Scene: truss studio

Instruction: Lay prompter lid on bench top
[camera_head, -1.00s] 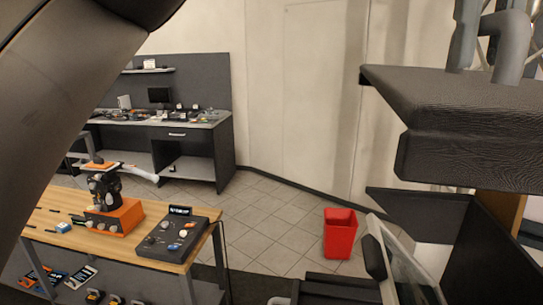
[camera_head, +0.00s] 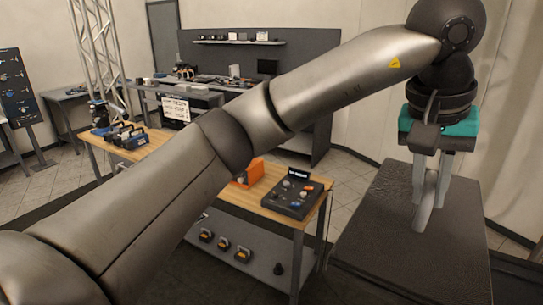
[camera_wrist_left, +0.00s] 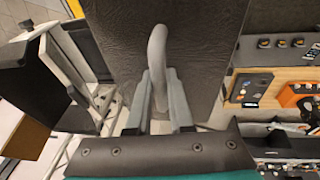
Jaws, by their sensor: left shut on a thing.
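The prompter lid, a dark textured panel (camera_head: 385,225), hangs level at the right of the head view, apart from the bench. It fills the middle of the left wrist view (camera_wrist_left: 215,50), with a pale curved handle (camera_wrist_left: 157,60) on its upper face. My left gripper (camera_head: 430,190) points down with its fingers closed around that handle; they also show in the wrist view (camera_wrist_left: 160,115). The wooden bench top (camera_head: 150,148) lies left of the lid, and my left arm hides much of it. My right gripper is not in view.
A dark control panel (camera_head: 293,193) and an orange box (camera_head: 250,174) stand on the bench's right part. A glass-fronted frame (camera_wrist_left: 62,60) is left of the lid in the wrist view. A back desk (camera_head: 220,87) stands behind.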

